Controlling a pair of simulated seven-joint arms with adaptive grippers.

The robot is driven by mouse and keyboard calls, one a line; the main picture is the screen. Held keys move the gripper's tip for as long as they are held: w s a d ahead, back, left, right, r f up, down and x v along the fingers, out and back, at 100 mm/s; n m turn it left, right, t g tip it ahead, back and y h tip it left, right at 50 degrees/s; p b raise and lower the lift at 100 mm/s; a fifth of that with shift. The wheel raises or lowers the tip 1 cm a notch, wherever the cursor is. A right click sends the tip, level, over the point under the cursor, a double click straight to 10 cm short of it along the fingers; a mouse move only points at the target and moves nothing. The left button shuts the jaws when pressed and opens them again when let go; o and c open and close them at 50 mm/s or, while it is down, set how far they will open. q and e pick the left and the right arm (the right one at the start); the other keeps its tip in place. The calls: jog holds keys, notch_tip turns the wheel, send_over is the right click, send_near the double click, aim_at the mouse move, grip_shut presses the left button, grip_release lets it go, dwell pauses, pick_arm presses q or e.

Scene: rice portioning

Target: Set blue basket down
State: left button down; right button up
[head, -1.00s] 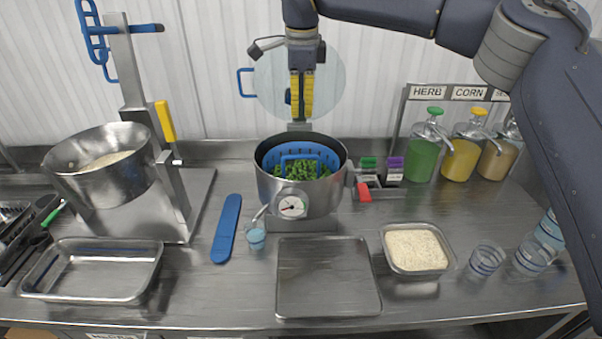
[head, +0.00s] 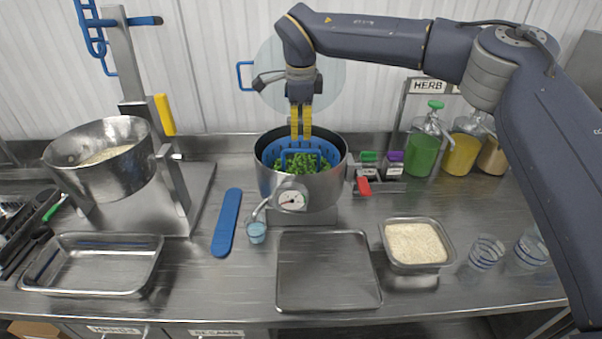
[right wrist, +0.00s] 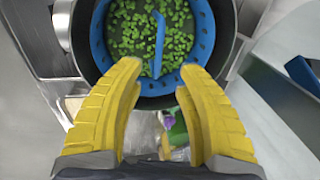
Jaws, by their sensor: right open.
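The blue basket (head: 268,154) sits inside the steel pot (head: 270,188), filled with chopped green herbs (head: 303,163). Its blue handle bar stands up across it. My right gripper (head: 301,138) is above the pot, pointing down, with its two yellow fingers apart and nothing between them. In the right wrist view, the basket (right wrist: 205,30) lies under the fingertips, and the handle shows between the fingers' tips. I cannot tell whether the fingers touch the handle. My left gripper is not in view.
A dial gauge (head: 291,201) is on the pot's front. An empty flat tray (head: 327,295) lies in front, with a rice container (head: 415,268) to its right. A tilted steel pan (head: 105,178) is at left. Dispenser bottles (head: 423,150) stand at right.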

aim_at(301, 151)
jog(key=shift+w+f, duration=0.25)
jog(key=shift+f, duration=1.2)
jog(key=shift+w+f, duration=0.25)
jog(key=shift+f, duration=1.15)
jog(key=shift+w+f, duration=0.25)
jog(key=shift+f, duration=1.2)
jog(key=shift+f, duration=0.2)
grip_shut()
jog(key=shift+r, duration=0.1)
